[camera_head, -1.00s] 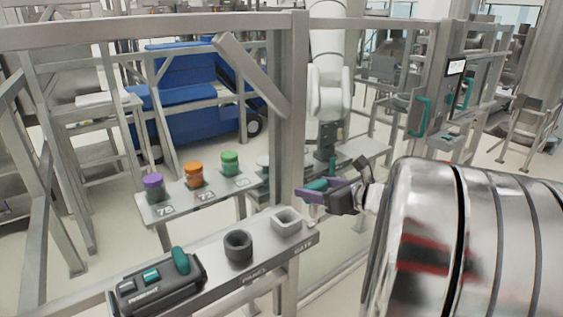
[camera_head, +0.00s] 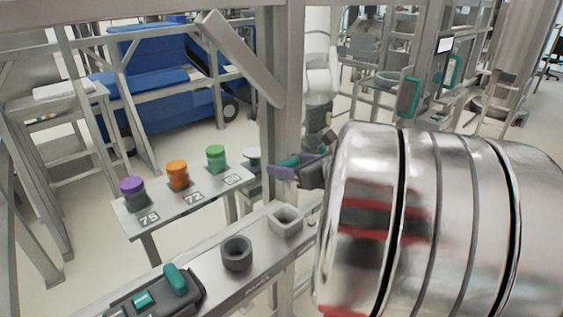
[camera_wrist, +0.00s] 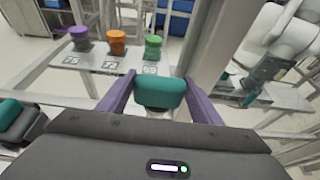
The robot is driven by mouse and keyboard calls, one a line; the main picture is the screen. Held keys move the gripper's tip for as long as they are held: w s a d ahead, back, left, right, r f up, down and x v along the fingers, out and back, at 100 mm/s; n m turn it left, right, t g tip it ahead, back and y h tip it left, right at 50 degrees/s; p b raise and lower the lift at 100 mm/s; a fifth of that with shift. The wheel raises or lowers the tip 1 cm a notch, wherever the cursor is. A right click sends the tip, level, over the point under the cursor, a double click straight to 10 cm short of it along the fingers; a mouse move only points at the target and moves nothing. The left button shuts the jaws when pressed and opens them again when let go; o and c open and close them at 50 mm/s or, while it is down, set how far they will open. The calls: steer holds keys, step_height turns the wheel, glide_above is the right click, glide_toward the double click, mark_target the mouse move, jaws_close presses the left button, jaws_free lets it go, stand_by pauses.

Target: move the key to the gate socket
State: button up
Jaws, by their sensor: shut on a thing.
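My gripper (camera_head: 284,169) has purple fingers and is shut on the key (camera_head: 290,160), which has a teal handle. In the wrist view, the key (camera_wrist: 159,92) sits between the two fingers, and its lower part is mostly hidden by my gripper. The gate socket (camera_head: 286,222) is a light grey square block with an opening, on the grey ledge at the lower middle. My gripper and key appear above the socket in the head view, apart from it. The gate socket is not visible in the wrist view.
A dark grey panel socket (camera_head: 237,254) stands left of the gate socket. A dark box with a teal handle (camera_head: 160,294) is farther left. Purple, orange and green-topped jars (camera_head: 177,174) stand on a shelf behind. A metal post (camera_head: 283,130) rises close behind my gripper.

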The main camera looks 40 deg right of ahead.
mark_target(290, 189)
steer(key=shift+w+a, duration=0.15)
steer(key=shift+f, duration=3.85)
steer(key=shift+f, duration=2.35)
stand_by(0.4)
steer(key=o, duration=1.7)
steer(key=shift+o, duration=0.3)
steer(key=shift+r, duration=0.1)
